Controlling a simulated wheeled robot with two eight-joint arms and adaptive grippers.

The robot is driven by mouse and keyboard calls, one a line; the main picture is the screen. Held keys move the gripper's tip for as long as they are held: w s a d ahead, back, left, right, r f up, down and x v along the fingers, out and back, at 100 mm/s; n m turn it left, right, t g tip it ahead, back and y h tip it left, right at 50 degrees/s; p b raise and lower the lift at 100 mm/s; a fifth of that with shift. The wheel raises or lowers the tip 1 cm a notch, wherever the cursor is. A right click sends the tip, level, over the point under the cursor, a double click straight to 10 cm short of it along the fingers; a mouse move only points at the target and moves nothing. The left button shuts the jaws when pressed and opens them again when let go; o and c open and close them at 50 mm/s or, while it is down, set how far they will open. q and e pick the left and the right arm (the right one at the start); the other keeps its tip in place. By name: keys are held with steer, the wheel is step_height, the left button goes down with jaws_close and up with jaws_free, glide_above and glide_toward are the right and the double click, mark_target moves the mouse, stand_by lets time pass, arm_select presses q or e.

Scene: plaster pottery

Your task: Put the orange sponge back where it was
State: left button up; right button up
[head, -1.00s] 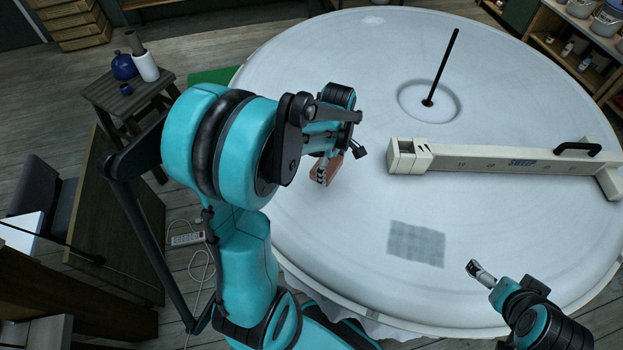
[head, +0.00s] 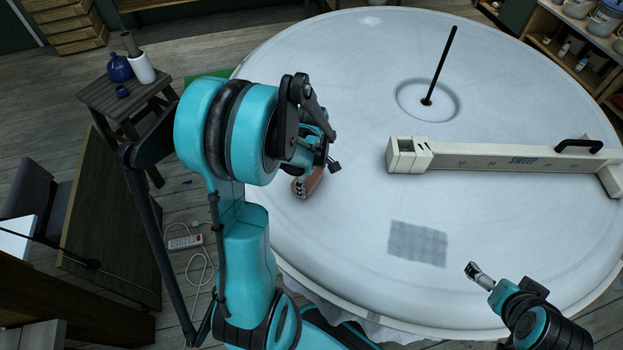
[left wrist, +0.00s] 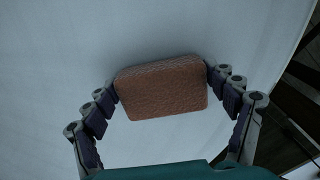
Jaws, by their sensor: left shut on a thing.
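The orange sponge (left wrist: 162,88) is a brownish-orange block with rounded edges. In the left wrist view it spans the gap between the two fingers of my left gripper (left wrist: 162,92), which is shut on it from both sides. In the head view the sponge (head: 313,184) shows partly below my left gripper (head: 306,180), over the left part of the white round table (head: 350,240). I cannot tell whether it touches the surface. My right gripper (head: 478,272) is at the lower right, above the table's front part; its fingers are too small to read.
A grey mesh patch (head: 418,243) lies on the table's front part. A white bar marked SWEEP (head: 500,157) crosses the right side. A thin black rod (head: 441,65) stands in the central hollow. The table surface between the sponge and the patch is clear.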

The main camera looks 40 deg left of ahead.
mark_target(312, 179)
arm_select(q)
steer(key=o, duration=1)
steer(key=shift+f, duration=0.15)
steer(key=shift+r+p, duration=0.3)
steer(key=shift+r, duration=0.05)
step_height(312, 179, up, 12)
steer(key=f+p, duration=0.1)
steer(key=p, duration=0.2)
steer(key=s+d+r+m+t, duration=0.2)
steer(key=d+m, duration=0.3)
steer(key=m, duration=0.1)
steer(key=s+d+r+m+t, duration=0.2)
steer(key=d+r+m, duration=0.1)
steer(key=d+m, duration=0.2)
steer(key=s+d+r+m+t, duration=0.2)
steer(key=d+m, duration=0.3)
steer(key=m, duration=0.3)
steer(key=shift+d+r+t, duration=0.2)
steer(key=shift+d+t, duration=0.1)
steer(key=shift+t, duration=0.3)
steer(key=shift+f, duration=0.1)
